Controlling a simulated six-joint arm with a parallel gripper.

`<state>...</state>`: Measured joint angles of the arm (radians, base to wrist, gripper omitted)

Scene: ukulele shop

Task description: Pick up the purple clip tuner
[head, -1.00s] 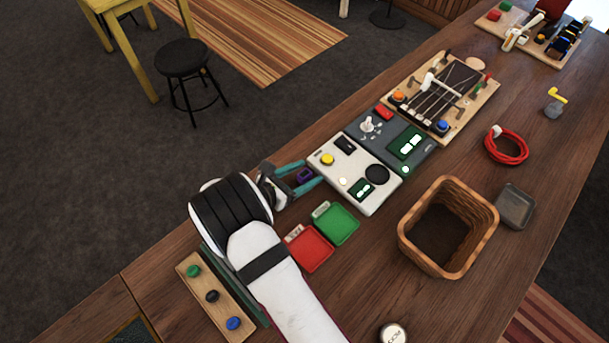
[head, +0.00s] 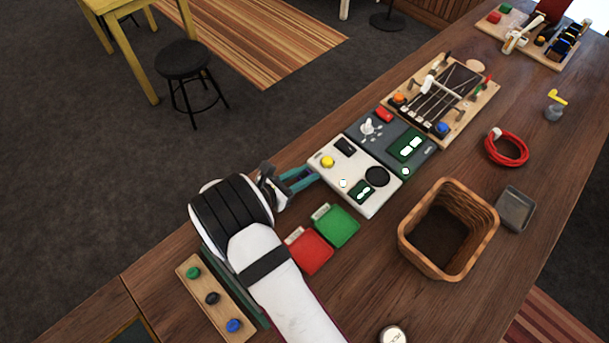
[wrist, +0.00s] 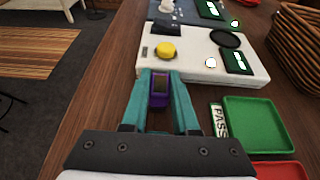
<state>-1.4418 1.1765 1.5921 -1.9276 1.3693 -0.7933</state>
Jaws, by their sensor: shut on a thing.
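The purple clip tuner (wrist: 159,90) sits between the two teal fingers of my gripper (wrist: 166,82) in the wrist view, with a small dark screen on its face. The fingers are closed in on it from both sides. In the head view my gripper (head: 300,177) is at the near left corner of the white tester box, and the tuner is mostly hidden between the fingers. I cannot tell whether the tuner is clear of the table.
The white box (head: 350,190) with a yellow button lies just beyond the fingertips. A green tray (head: 337,227) and a red tray (head: 309,252) lie to the right. A wicker basket (head: 480,250) stands further right. The table's edge is close on the left.

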